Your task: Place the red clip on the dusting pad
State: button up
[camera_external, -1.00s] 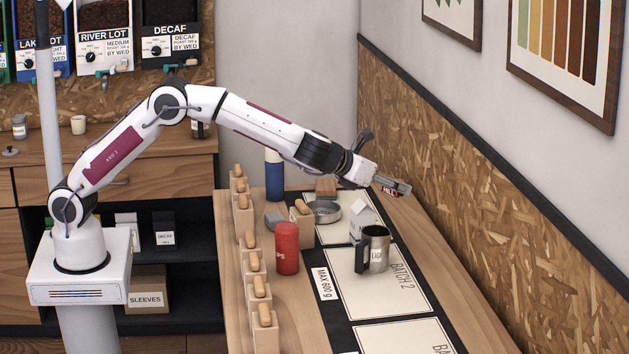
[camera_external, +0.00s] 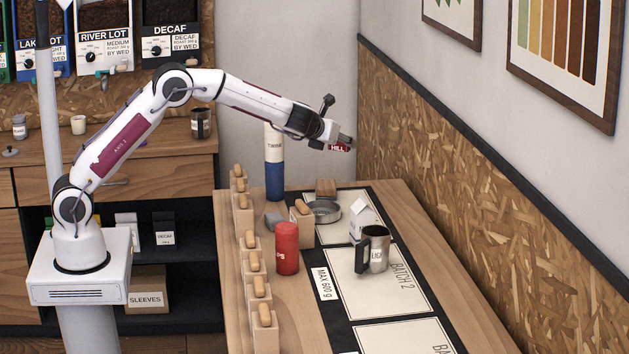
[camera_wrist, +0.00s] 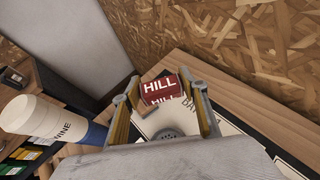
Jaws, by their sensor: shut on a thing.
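My gripper (camera_external: 340,143) is raised high above the far end of the bench. It is shut on the red clip (camera_external: 337,149), which has a white HILL label. The clip also shows in the wrist view (camera_wrist: 160,88), between the two fingertips. I cannot tell for sure which thing is the dusting pad. Cream mats lie in a row on a black strip below: a far one, a middle one marked BATCH 2 (camera_external: 409,300) and a near one. A grey round dish (camera_external: 325,210) sits on the far mat, below my gripper.
A steel mug (camera_external: 377,250) and a small white carton (camera_external: 361,222) stand near the middle mat. A red canister (camera_external: 287,249), wooden-handled blocks (camera_external: 256,265) and a tall blue-and-white TWINE bottle (camera_external: 274,175) stand left. A chipboard wall (camera_external: 480,170) runs along the right.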

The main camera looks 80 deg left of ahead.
jog(key=s+a+n+g+y, duration=0.1)
jog(key=s+a+n+g, duration=0.1)
jog(key=s+a, duration=0.5)
send_over(317, 188)
notch_tip(317, 188, down, 4)
jog(key=shift+f+t, duration=0.3)
jog(key=shift+f, duration=0.15)
jog(key=shift+w, duration=0.1)
jog(key=shift+f, duration=3.15)
jog(key=shift+f, duration=1.85)
jog(key=shift+f, duration=0.15)
jog(key=o, duration=0.8)
jog(key=shift+c, duration=0.2)
